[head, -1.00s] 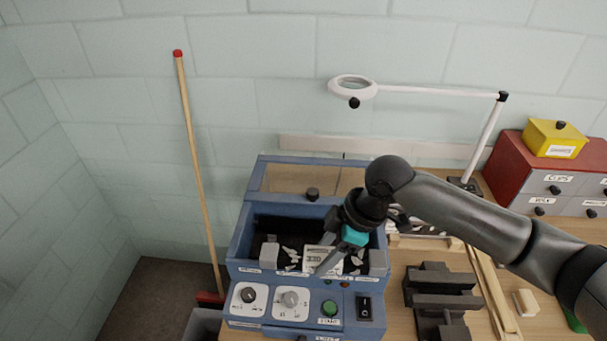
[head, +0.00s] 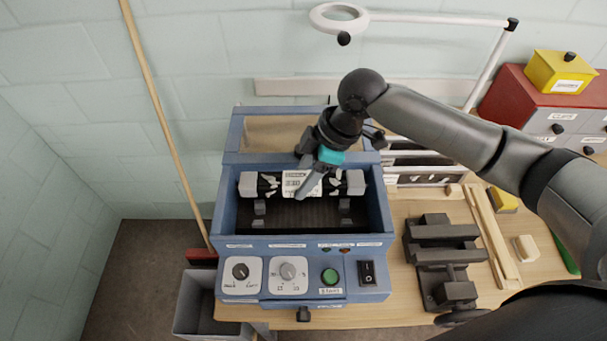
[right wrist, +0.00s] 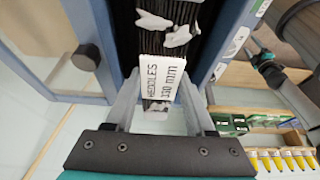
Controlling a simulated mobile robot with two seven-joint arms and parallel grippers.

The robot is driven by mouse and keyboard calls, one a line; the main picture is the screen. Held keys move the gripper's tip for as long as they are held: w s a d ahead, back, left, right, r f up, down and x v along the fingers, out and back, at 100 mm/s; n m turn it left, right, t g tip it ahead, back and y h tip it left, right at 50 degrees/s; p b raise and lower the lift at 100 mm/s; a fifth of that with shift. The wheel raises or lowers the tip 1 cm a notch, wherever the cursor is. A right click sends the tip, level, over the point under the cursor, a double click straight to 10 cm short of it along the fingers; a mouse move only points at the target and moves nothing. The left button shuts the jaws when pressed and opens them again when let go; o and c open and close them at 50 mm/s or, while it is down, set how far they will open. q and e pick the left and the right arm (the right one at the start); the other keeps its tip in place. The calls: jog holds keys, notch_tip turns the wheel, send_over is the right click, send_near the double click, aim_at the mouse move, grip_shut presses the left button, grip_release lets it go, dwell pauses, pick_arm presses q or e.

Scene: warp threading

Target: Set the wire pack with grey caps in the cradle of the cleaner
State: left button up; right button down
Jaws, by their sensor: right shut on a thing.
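The wire pack (head: 268,184) is a dark bundle with white scraps, a white label and a light grey cap at each end. It lies crosswise in the head view, over the far part of the cleaner's open tub. My right gripper (head: 303,190) is shut on its middle, at the label. In the right wrist view the gripper (right wrist: 160,100) has its fingers beside the label, which reads "NEEDLES 130 mm". The blue cleaner (head: 229,222) has grey cradle supports (head: 260,208) inside, showing just in front of the pack. I cannot tell the pack's height above them. My left gripper is not visible.
The cleaner's front panel has two dials, a green button (head: 329,276) and a black switch (head: 367,272). A dark vise-like block (head: 440,250) stands on the bench to the right. A magnifier lamp (head: 339,18) reaches over behind. A grey bin (head: 193,302) stands at left.

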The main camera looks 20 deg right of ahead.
aim_at(327, 180)
jog(key=shift+w+f+b, duration=0.1)
jog(key=shift+f+b, duration=1.35)
jog(key=shift+b, duration=0.15)
jog(key=shift+f+b, duration=1.3)
jog(key=shift+f, duration=2.2)
jog(key=shift+f, duration=0.45)
jog(key=shift+c, duration=0.9)
grip_release()
jog(key=p+v, duration=0.1)
jog(key=v, duration=1.4)
jog(key=shift+d+r, duration=0.1)
jog(key=shift+s, duration=0.25)
